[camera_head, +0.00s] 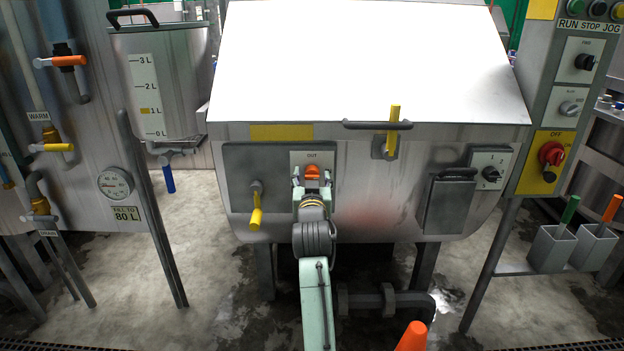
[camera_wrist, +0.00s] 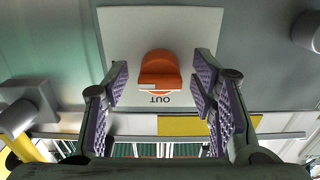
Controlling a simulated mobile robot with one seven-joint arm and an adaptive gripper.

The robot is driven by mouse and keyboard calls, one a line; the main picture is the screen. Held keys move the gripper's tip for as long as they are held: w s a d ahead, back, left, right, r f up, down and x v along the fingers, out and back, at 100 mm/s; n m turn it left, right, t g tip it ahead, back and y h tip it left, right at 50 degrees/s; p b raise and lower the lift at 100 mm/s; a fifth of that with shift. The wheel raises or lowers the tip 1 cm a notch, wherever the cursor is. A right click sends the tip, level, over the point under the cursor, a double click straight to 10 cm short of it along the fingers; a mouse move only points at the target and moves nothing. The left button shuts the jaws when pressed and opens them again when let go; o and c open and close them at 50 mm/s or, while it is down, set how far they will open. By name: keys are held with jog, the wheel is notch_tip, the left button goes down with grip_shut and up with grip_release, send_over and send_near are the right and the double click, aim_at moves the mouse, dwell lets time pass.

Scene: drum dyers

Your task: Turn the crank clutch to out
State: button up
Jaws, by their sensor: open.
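The crank clutch is an orange knob (camera_head: 312,171) on a pale plate (camera_head: 312,157) marked OUT, on the front of the steel drum machine. In the wrist view the knob (camera_wrist: 159,69) is near the picture's middle, with the word OUT upside down beside it. A short white mark shows on the knob, but I cannot tell for certain which setting it points to. My gripper (camera_head: 312,180) is in front of the knob. In the wrist view my gripper (camera_wrist: 160,84) is open, one purple-padded finger on each side of the knob, with gaps on both sides.
A yellow-handled lever (camera_head: 256,207) hangs left of the knob. Another yellow handle (camera_head: 394,130) stands upright to the right, by the dark bar handle (camera_head: 377,125) under the white lid (camera_head: 365,65). A dark-handled hatch (camera_head: 450,202) and a small dial (camera_head: 490,172) are further right.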

jog(key=c, duration=1.1)
jog(key=shift+c, duration=0.2)
jog(key=shift+n, duration=0.3)
jog(key=n, duration=0.3)
jog(key=shift+n, duration=0.4)
jog(key=n, duration=0.4)
jog(key=shift+d+p, duration=0.1)
jog(key=shift+p, duration=0.25)
jog(key=n, duration=0.5)
jog(key=shift+r+n, duration=0.1)
jog(key=shift+n, duration=2.2)
